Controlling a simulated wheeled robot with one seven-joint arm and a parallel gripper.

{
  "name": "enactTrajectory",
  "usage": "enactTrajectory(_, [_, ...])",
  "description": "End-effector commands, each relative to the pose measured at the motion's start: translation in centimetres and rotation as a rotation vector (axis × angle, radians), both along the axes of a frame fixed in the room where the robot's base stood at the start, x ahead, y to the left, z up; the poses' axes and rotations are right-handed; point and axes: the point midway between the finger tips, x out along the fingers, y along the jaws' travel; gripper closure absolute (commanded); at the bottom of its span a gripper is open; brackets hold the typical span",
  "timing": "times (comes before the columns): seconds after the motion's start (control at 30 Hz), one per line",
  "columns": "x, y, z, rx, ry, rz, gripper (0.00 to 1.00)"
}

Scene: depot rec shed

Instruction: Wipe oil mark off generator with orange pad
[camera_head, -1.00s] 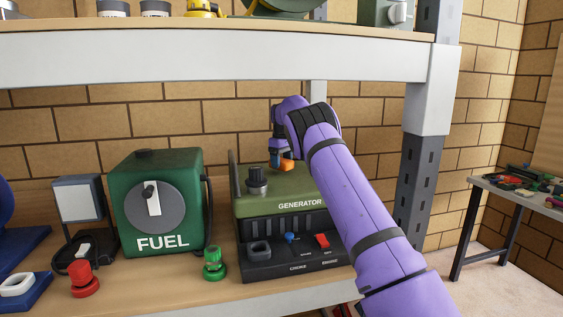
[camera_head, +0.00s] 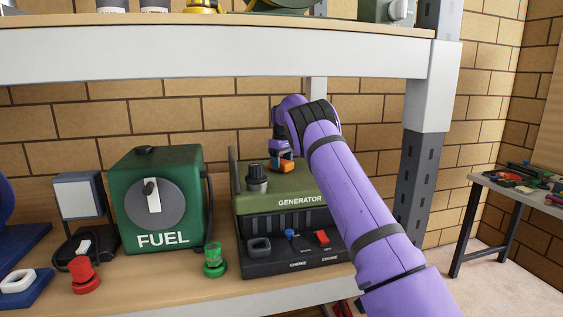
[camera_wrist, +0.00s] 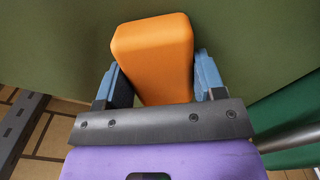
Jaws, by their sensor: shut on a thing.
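The green generator (camera_head: 265,205) stands on the shelf, with a dark knob on its top and a dark control panel at its front. My gripper (camera_head: 281,162) is over the generator's top, behind the knob. It is shut on the orange pad (camera_head: 288,168). In the wrist view the orange pad (camera_wrist: 153,58) sits between the two blue-grey fingers, with the green generator top (camera_wrist: 70,45) beyond it. The pad is at or very near that surface; I cannot tell whether they touch. No oil mark shows; the pad and arm hide part of the top.
A green fuel box (camera_head: 158,200) stands left of the generator. A red knob (camera_head: 83,275) and a green knob (camera_head: 214,260) are at the shelf front. An upper shelf (camera_head: 210,55) crosses above my arm, and a grey post (camera_head: 420,170) stands to the right.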

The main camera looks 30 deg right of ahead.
Motion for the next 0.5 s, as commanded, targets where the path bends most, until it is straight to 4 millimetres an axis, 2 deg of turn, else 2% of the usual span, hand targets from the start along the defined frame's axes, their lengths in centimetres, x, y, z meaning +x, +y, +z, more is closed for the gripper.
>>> enactTrajectory(0.2, [0.2,-0.1,-0.1,-0.001,-0.001,0.0,0.56])
enactTrajectory(0.5, [2.4,-0.7,-0.1,-0.002,-0.001,0.001,0.56])
